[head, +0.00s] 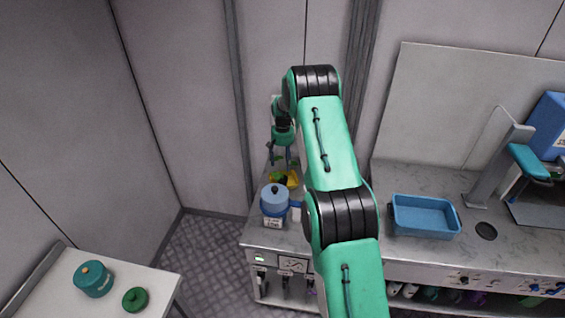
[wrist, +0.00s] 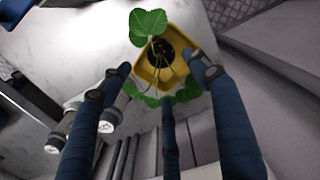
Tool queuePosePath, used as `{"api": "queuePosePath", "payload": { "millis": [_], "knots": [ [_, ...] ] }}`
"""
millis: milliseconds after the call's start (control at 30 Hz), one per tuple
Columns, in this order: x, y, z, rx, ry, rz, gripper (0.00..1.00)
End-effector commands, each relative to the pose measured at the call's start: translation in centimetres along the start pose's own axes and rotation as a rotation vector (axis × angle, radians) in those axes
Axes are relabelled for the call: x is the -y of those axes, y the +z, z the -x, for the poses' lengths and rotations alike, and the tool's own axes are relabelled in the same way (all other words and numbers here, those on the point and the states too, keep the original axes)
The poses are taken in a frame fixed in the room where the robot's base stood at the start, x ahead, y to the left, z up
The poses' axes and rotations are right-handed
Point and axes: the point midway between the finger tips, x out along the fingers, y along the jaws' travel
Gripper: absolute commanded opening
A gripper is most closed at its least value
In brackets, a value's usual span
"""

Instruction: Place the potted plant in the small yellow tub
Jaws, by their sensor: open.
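The small yellow tub (wrist: 188,40) stands on the marbled counter, and in the head view it shows as a yellow patch (head: 293,181) below my gripper. The potted plant (wrist: 147,27) has green clover-like leaves, thin stems and a dark round pot, which appears inside the tub's walls. In the head view the plant is a small green spot (head: 277,178). My gripper (wrist: 157,64) is open, its blue fingers spread and pointing at the tub, with nothing held between them. In the head view my gripper (head: 283,160) is above the tub. How deep the pot sits is unclear.
A blue lidded canister (head: 274,200) stands on the counter just in front of the tub. A side table at lower left holds a teal pot (head: 93,279) and a green lidded jar (head: 135,299).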

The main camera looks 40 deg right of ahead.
Motion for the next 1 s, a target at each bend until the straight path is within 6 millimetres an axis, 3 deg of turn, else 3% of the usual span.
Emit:
{"api": "queuePosePath", "payload": {
  "millis": [167,367,667,1000],
  "knots": [
    [0.1,0.0,0.2,-0.002,0.000,0.001,0.62],
    [1.0,0.6,2.6,-0.015,-0.001,0.014,0.62],
    [4.1,3.9,11.2,-0.060,-0.007,0.065,0.62],
    [7.7,10.2,21.6,-0.121,-0.017,0.134,0.62]
  ]
}}
